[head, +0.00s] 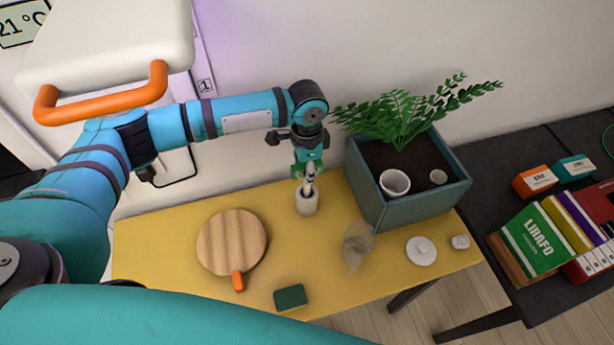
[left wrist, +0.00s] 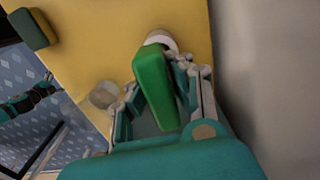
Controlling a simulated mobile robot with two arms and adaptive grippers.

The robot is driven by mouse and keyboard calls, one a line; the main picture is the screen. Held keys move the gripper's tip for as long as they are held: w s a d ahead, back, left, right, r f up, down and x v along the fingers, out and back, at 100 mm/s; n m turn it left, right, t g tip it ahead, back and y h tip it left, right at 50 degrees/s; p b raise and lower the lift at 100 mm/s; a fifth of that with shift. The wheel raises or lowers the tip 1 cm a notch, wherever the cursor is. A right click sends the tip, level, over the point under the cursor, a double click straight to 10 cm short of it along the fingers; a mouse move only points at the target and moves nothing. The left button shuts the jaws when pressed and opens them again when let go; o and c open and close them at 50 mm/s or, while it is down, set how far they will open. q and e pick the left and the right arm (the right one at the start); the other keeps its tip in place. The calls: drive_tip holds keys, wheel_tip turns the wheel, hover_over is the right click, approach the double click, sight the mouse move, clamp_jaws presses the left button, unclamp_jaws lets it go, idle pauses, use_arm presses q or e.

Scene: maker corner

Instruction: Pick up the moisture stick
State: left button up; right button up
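The moisture stick is most likely the green block-like piece (left wrist: 154,82) between my left gripper's fingers in the left wrist view. Its far end reaches toward a small white cup (head: 307,203) on the yellow table. The cup's rim also shows behind it in the left wrist view (left wrist: 161,39). My left gripper (head: 309,182) points down just above the cup, its fingers on either side of the green piece. The fingers look spread, with a gap visible beside the piece. The stick's lower part is hidden. My right gripper is not in view.
The yellow table (head: 160,240) holds a round wooden board (head: 231,242), a dark green block (head: 290,297), a clear glass (head: 357,245) and a white lid (head: 421,251). A planter (head: 420,199) with a leafy plant stands close right of the gripper. The wall is behind.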

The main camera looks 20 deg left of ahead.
use_arm(q)
clamp_jaws()
